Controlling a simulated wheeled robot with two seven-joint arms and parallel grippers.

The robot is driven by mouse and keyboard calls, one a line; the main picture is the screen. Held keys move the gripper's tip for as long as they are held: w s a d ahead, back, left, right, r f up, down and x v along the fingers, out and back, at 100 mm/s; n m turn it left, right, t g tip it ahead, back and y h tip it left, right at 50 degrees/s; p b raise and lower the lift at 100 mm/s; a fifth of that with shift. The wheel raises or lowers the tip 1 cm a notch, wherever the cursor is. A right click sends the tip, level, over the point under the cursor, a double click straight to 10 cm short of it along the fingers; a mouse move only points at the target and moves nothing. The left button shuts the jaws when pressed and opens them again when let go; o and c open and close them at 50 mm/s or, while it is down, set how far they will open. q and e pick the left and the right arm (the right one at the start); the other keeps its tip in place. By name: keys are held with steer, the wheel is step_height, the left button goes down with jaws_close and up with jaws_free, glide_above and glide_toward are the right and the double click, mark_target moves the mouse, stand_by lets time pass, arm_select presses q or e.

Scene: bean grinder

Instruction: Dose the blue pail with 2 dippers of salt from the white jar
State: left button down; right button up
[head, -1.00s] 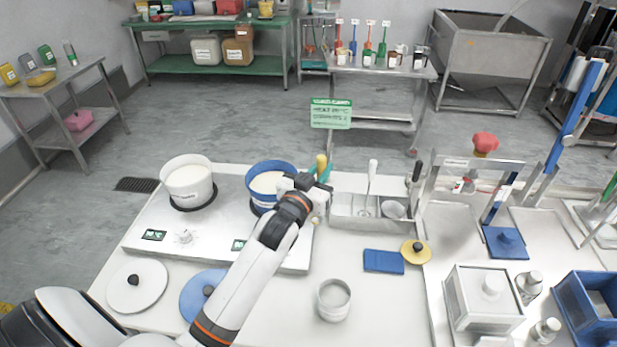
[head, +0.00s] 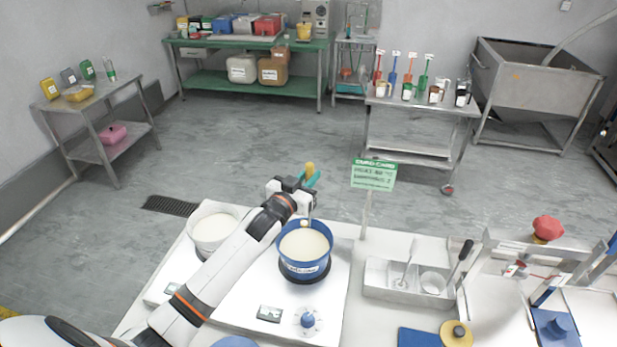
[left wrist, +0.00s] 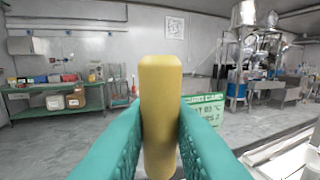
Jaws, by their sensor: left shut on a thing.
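The blue pail (head: 305,268) stands on the white two-place hotplate and holds a pale, cream-coloured content. My left gripper (head: 308,186) is shut on the yellow handle (head: 310,169) of an upright tool. In the left wrist view the handle (left wrist: 160,110) is between the teal fingers. The gripper is above and behind the pail's back rim. A small pale end of the tool (head: 305,224) shows at that rim; I cannot tell whether it holds salt. A white pail (head: 212,232) with pale content stands to the left, partly behind my arm. My right gripper is not in view.
A steel tray (head: 378,283) with utensils stands right of the hotplate (head: 340,290). A green-headed sign (head: 373,174) stands behind it on a post. A blue pad (head: 422,338) and a yellow lid (head: 455,333) lie at the front.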

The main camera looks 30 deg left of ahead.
arm_select(q)
steer(key=shift+f, duration=0.2)
steer(key=s+d+f+m+t+h+b, duration=0.2)
steer(key=s+d+f+m+h+b, duration=0.2)
steer(key=b, duration=0.9)
steer(key=s+d+f+m+t+h+b, duration=0.2)
steer(key=s+d+f+m+h+b, duration=0.2)
steer(key=d+f+m+b, duration=0.5)
steer(key=shift+s+m+b, duration=0.4)
steer(key=shift+m+b, duration=1.85)
steer(key=shift+m, duration=0.05)
steer(key=shift+d, duration=0.1)
